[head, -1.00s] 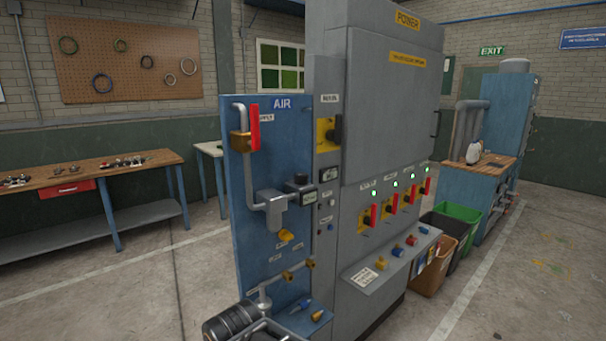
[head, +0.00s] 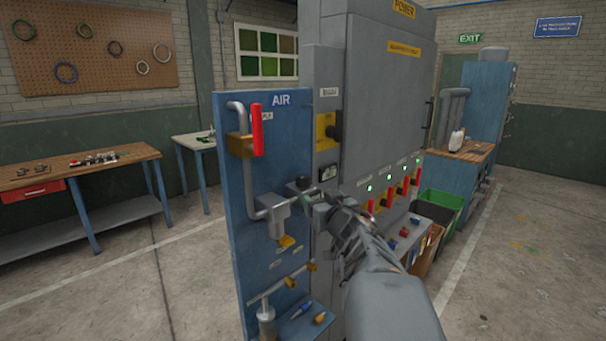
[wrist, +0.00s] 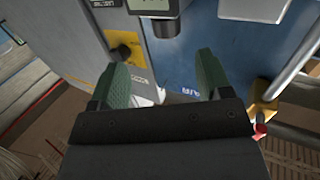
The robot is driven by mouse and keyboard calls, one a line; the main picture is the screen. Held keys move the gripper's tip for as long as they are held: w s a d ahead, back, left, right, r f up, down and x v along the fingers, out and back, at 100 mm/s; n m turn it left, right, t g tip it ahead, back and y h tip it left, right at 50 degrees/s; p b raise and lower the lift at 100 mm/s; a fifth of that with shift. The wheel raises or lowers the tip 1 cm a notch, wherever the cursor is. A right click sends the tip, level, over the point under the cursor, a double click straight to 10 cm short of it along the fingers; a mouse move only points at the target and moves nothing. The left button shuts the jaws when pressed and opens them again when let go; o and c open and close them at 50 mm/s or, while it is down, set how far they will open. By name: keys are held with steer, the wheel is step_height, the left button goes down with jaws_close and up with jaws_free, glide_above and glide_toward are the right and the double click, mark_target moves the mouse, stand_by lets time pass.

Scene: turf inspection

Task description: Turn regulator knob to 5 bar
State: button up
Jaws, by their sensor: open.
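The regulator is a grey body (head: 273,212) on the blue AIR panel (head: 232,200), with a dark knob (head: 302,183) at its upper right. In the wrist view the dark round knob (wrist: 166,28) is at the top, below a small display (wrist: 152,6) whose reading is cut off. My gripper (head: 316,196) is beside the regulator in the head view and partly covers that area. In the wrist view my gripper (wrist: 163,60) is open, its two green fingers spread with nothing between them. The knob lies just beyond the fingertips, apart from them.
A red lever (head: 257,130) on a brass valve stands at the panel's upper left. The grey power cabinet (head: 375,110) with a yellow switch plate (head: 325,130) and several red levers is to the right. A workbench (head: 80,170) is at left. The floor is open.

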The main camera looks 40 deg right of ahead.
mark_target(307, 179)
steer(key=w+d+y, duration=0.1)
steer(key=w, duration=0.3)
steer(key=w+d+r+n+y+p, duration=0.1)
steer(key=w, duration=0.3)
steer(key=w+n+t+y, duration=0.1)
steer(key=w, duration=0.3)
steer(key=shift+d+r+y, duration=0.3)
steer(key=shift+d+r, duration=0.05)
steer(key=shift+d, duration=0.05)
steer(key=shift+c, duration=0.4)
